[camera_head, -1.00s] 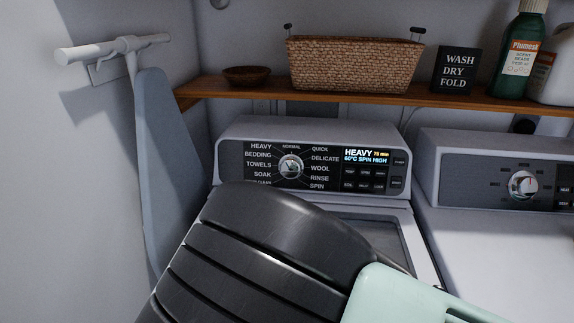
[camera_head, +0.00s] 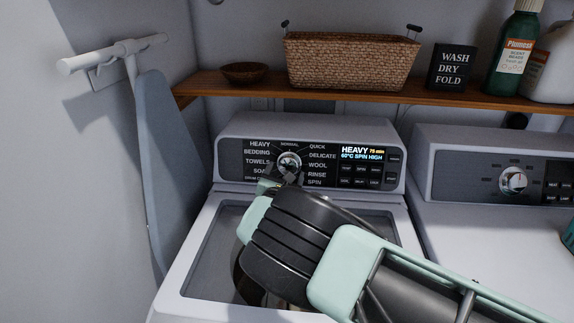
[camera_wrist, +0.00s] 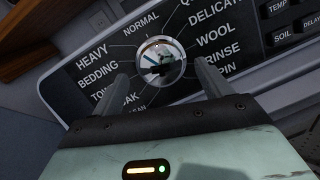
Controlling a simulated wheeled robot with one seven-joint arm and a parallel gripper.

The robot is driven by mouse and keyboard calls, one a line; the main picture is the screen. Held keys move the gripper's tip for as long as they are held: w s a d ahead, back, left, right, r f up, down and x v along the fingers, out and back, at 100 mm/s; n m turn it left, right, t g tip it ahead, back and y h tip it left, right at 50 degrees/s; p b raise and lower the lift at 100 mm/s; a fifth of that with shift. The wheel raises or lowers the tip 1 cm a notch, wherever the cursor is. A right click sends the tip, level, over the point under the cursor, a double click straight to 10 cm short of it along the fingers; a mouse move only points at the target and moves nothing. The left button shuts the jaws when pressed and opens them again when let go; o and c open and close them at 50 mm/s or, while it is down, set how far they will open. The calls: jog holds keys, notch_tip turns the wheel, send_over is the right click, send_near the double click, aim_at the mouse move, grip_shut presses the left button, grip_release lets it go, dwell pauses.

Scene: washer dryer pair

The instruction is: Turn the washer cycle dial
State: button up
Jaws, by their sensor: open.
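The washer (camera_head: 190,262) stands at the middle with its dark control panel (camera_head: 322,166) at the back. Its round chrome cycle dial (camera_head: 289,163) sits left on the panel, ringed by cycle names, and the display reads HEAVY, 75 min. The dial shows large in the wrist view (camera_wrist: 161,61), with its face tilted in the picture. My gripper (camera_head: 284,178) is just below the dial in the head view. In the wrist view its two fingers (camera_wrist: 164,86) are apart, one at each side below the dial. The jaws are open and empty; I cannot tell whether they touch the dial.
A dryer (camera_head: 487,235) with its own dial (camera_head: 513,181) stands at the right. A wooden shelf (camera_head: 230,88) above holds a wicker basket (camera_head: 350,61), a bowl (camera_head: 244,72), a sign (camera_head: 452,67) and bottles (camera_head: 511,55). An ironing board (camera_head: 165,160) hangs at the left.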

aim_at(289, 165)
jog(key=shift+w+d, duration=0.2)
jog(key=shift+w, duration=1.2)
jog(key=c, duration=1)
jog(key=shift+f+m+b, duration=0.15)
jog(key=shift+m+b, duration=0.35)
jog(key=shift+b, duration=0.05)
jog(key=m+h+b, duration=0.1)
jog(key=m+b, duration=0.1)
jog(key=b, duration=0.1)
jog(key=shift+f+g, duration=0.1)
jog(key=shift+g, duration=0.2)
jog(key=m+b, duration=0.2)
jog(key=shift+h+b, duration=0.3)
jog(key=shift+b, duration=0.1)
jog(key=shift+r+m+g+b, duration=0.2)
jog(key=shift+m+g+b, duration=0.2)
jog(key=shift+m+b, duration=0.4)
jog(key=shift+r+m, duration=0.1)
jog(key=shift+m, duration=0.2)
